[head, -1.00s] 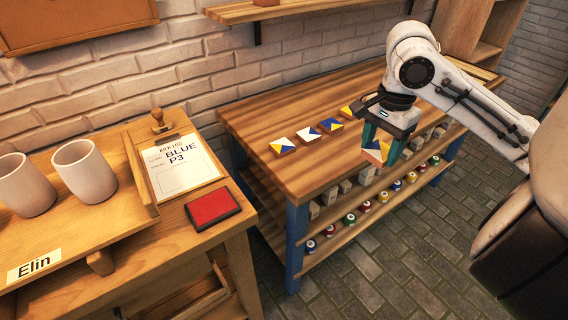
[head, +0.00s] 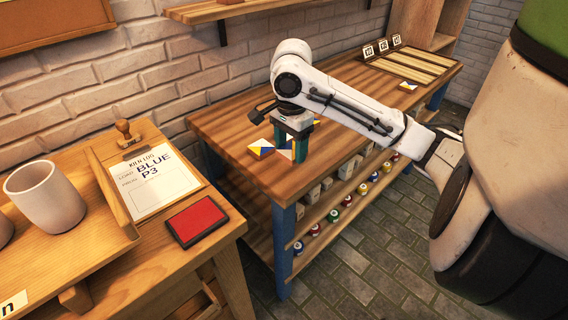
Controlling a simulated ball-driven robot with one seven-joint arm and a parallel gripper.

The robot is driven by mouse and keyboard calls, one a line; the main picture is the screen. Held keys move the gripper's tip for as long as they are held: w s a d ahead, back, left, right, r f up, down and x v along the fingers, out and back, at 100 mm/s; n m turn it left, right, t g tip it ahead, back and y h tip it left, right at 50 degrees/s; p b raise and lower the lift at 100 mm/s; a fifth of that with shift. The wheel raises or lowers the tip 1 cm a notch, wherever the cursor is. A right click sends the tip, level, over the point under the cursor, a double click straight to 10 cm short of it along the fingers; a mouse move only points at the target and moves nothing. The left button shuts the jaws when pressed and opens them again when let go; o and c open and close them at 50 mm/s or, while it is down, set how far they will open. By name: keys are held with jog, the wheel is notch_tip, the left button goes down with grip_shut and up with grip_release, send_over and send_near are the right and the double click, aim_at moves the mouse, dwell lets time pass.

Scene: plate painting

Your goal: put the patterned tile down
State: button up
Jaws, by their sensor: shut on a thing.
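My gripper (head: 291,152) is shut on a patterned tile (head: 286,154) over the long striped wooden table (head: 225,125). Only a bit of white and blue shows between its teal fingers, and I cannot tell whether it touches the table top. Another patterned tile (head: 260,148), white, yellow and blue, lies on the table just left of the gripper. My arm hides the table behind it. One more tile (head: 410,86) lies farther right, by the slatted rack (head: 415,66).
Small number cards (head: 383,46) stand behind the rack. Several paint pots (head: 334,215) and grey blocks stand on the shelf below. On the left bench are a red pad (head: 197,220), a paper reading "BLUE P3" (head: 160,187), a stamp (head: 126,131) and a cup (head: 45,197).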

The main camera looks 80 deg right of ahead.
aim_at(284, 170)
jog(key=shift+w+f, duration=0.45)
jog(key=shift+f, duration=0.1)
jog(key=shift+w+f+b, duration=0.2)
jog(key=shift+f+b, duration=0.05)
jog(key=shift+f, duration=0.75)
jog(key=shift+w+f+b, duration=0.15)
jog(key=shift+f+b, duration=0.1)
jog(key=shift+f, duration=0.7)
jog(key=shift+f, duration=0.15)
jog(key=o, duration=1.1)
jog(key=shift+o, duration=0.2)
notch_tip(284, 170, up, 12)
jog(key=p, duration=0.3)
jog(key=shift+d+f, duration=0.1)
jog(key=shift+f, duration=0.1)
jog(key=shift+r, duration=0.4)
jog(key=shift+w, duration=0.1)
